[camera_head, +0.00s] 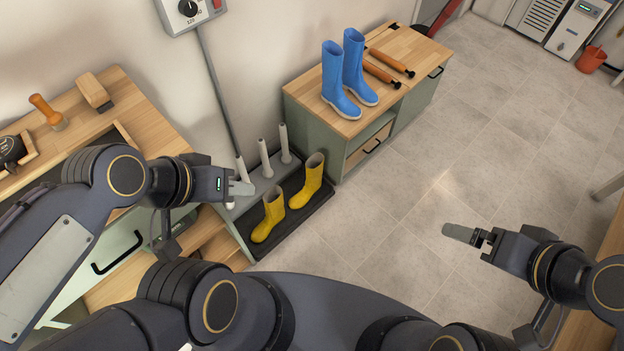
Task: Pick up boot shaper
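Two boot shapers, orange-brown wooden rods with black ends, lie side by side on the wooden top of the green cabinet. The nearer boot shaper (380,73) is just right of the blue boots, and the farther boot shaper (391,61) lies behind it. My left gripper (243,188) is over the floor tray area, well left of and nearer than the shapers, touching neither. My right gripper (458,234) is over the open floor at right, also far from them. Each gripper shows its fingers edge-on, so their opening is unclear.
Blue boots (352,72) stand upright on the green cabinet (318,128), beside the shapers. Yellow boots (307,181) stand in a black floor tray (314,208) near upright grey posts. A workbench (140,92) with tools is at left. The tiled floor (420,200) is clear.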

